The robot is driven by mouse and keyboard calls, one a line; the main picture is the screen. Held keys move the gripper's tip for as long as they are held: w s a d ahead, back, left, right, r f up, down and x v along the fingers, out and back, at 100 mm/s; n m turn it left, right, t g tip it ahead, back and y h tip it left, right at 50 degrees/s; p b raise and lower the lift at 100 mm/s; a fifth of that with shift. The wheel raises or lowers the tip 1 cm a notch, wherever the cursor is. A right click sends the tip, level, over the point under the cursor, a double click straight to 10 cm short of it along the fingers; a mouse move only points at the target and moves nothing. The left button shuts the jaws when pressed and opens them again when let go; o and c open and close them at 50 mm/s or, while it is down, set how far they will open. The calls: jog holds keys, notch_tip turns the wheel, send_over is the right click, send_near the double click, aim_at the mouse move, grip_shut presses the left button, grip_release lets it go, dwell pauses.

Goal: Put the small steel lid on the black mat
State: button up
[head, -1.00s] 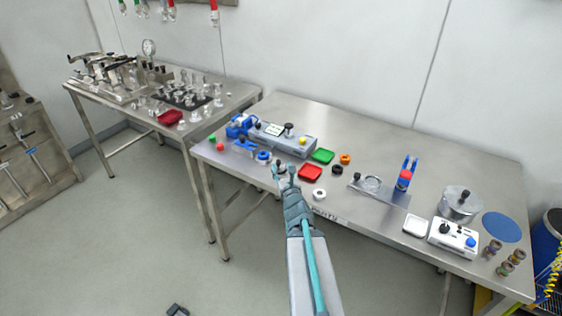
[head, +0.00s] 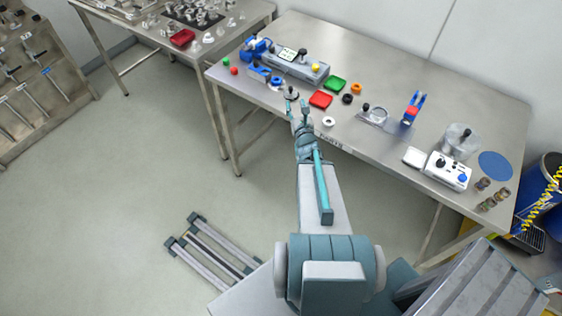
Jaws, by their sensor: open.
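What looks like the small steel lid (head: 291,94), with a dark knob, sits near the front edge of the right steel table, at the fingertips of my gripper. My gripper (head: 298,103) is open, reaching over that edge from below. At this size I cannot tell whether the fingers touch the lid, and they partly hide it. The black mat (head: 184,19) lies on the other steel table at the upper left. Several small steel parts stand on it.
A grey device (head: 296,66) stands behind. A red tray (head: 182,37) lies by the mat. A gap separates the two tables.

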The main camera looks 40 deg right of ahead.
jog(key=w+a+f+n+g+y, duration=0.1)
jog(key=a+f+n+y, duration=0.4)
jog(key=a, duration=0.4)
jog(key=a+f+n+g+y, duration=0.1)
jog(key=a+f+n+y, duration=0.25)
jog(key=a+n, duration=0.45)
jog(key=w+a+f+n+g+y, duration=0.1)
jog(key=a+f+n+y, duration=0.3)
jog(key=a, duration=0.6)
jog(key=s+a+f+n+g+y, duration=0.4)
jog(key=s+a+f+n, duration=0.15)
jog(key=a, duration=0.35)
jog(key=s+a+f+n+g+h, duration=0.1)
jog(key=s+a+f+n+g, duration=0.3)
jog(key=s, duration=0.5)
jog(key=s+a+f+n+g+h, duration=0.1)
jog(key=s+a+f+n+g, duration=0.1)
jog(key=s+f+n+g, duration=0.6)
jog(key=s+d+f+n+g+h, duration=0.1)
jog(key=s+d+n+g+h, duration=0.3)
jog(key=s, duration=0.9)
jog(key=d+n+h, duration=0.2)
jog(key=d+h, duration=0.1)
jog(key=shift+s, duration=0.3)
jog(key=shift+n, duration=0.25)
